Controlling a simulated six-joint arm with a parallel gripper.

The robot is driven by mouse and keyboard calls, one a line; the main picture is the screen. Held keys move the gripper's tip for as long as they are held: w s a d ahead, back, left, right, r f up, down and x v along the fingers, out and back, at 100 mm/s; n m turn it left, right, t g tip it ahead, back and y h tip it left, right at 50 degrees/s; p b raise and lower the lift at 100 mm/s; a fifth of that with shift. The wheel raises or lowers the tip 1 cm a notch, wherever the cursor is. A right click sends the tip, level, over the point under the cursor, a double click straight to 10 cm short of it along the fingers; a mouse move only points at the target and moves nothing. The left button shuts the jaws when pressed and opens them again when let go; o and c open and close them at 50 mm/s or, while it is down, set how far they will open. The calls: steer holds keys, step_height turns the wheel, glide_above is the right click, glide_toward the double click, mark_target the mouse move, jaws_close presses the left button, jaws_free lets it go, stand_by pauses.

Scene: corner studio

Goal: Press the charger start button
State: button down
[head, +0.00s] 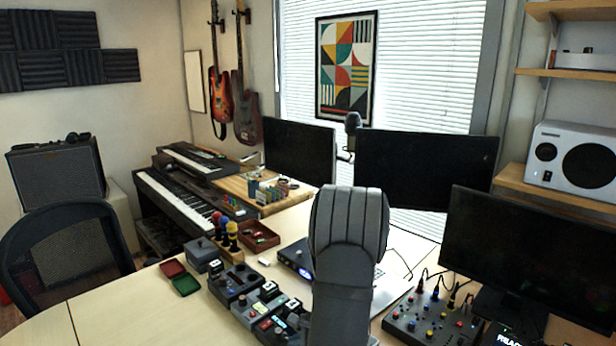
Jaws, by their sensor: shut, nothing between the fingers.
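My grey arm (350,240) rises from the bottom middle and bends away over the desk. My gripper is not visible; the arm itself may hide it. I cannot make out which device is the charger or see its start button clearly. Candidates on the desk are several small dark boxes with knobs or buttons (234,284), a grey box (201,255), and a dark unit with a blue lit display (297,260), partly hidden by my arm. A dark device with lit lettering (505,339) is cut off at the lower right.
A control box with coloured knobs and plugged cables (432,320) sits right of my arm. Monitors (428,168) stand behind. A small open red and green case (179,276), a red tray (258,236) and a keyboard (180,200) lie left. The front-left desk (130,308) is clear.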

steer(key=shift+f, duration=0.4)
stand_by(0.4)
steer(key=shift+r, duration=0.45)
step_height(320, 180, up, 6)
stand_by(0.6)
steer(key=shift+f, duration=0.1)
stand_by(0.4)
